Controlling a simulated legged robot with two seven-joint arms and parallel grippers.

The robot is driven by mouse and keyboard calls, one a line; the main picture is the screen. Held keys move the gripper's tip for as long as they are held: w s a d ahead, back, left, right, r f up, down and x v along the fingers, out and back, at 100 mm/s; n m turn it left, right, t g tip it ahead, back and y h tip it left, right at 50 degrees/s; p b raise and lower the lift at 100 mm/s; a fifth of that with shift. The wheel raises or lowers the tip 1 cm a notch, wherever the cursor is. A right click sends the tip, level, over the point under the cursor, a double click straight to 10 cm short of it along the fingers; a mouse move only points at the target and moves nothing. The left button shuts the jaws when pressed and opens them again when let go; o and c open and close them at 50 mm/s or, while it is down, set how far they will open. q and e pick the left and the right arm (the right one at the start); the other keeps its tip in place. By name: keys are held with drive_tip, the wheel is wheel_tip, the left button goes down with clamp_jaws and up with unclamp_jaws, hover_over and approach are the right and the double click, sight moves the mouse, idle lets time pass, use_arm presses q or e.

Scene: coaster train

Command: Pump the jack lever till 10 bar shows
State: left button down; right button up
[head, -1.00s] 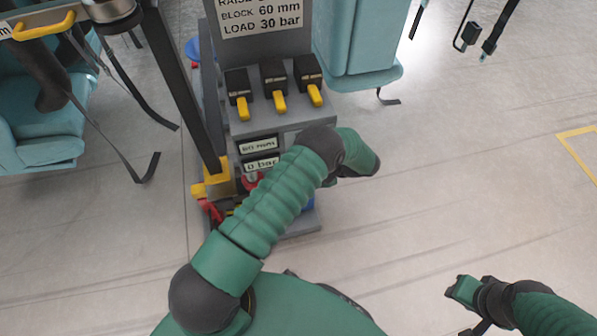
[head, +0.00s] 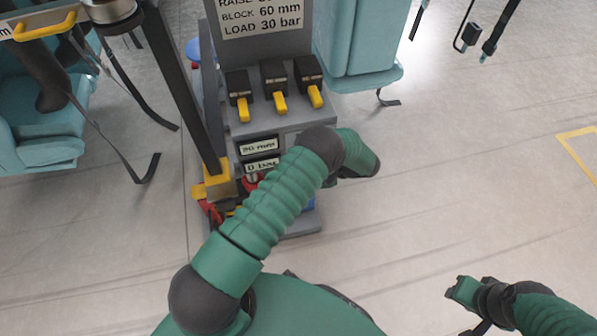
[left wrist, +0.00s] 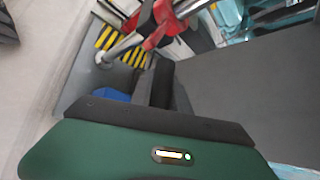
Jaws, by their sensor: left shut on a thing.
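The jack stand (head: 285,120) is grey, with two small readouts on its front. The lower readout (head: 262,166) shows 0 bar. The upper readout (head: 258,147) ends in mm, its number too blurred to be sure. My left arm crosses in front of the lower stand and hides the jack lever in the head view. In the left wrist view my left gripper (left wrist: 160,82) is shut on what seems to be the lever, the gripped part hidden. A grey rod (left wrist: 125,45) with red fittings (left wrist: 160,22) lies beyond it. My right gripper (head: 466,291) hangs clear at lower right.
A sign (head: 265,17) on the stand reads BLOCK 60 mm, LOAD 30 bar. Several black boxes with yellow levers (head: 280,103) sit below it. Teal seats (head: 40,125) with hanging straps stand left, another (head: 360,45) right. The floor at right is open.

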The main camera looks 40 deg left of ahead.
use_arm(q)
drive_tip(key=shift+d, duration=0.1)
idle(0.7)
drive_tip(key=s+d+f+n+t+y+b, duration=0.1)
drive_tip(key=s+d+f+y+b, duration=0.1)
drive_tip(key=f, duration=0.3)
drive_tip(key=shift+s+d+n+b, duration=0.35)
drive_tip(key=shift+s+d+n, duration=0.05)
drive_tip(key=shift+d, duration=0.25)
drive_tip(key=c, duration=1.3)
unclamp_jaws()
drive_tip(key=shift+r+y, duration=0.1)
drive_tip(key=shift+y, duration=0.2)
drive_tip(key=shift+o, duration=0.2)
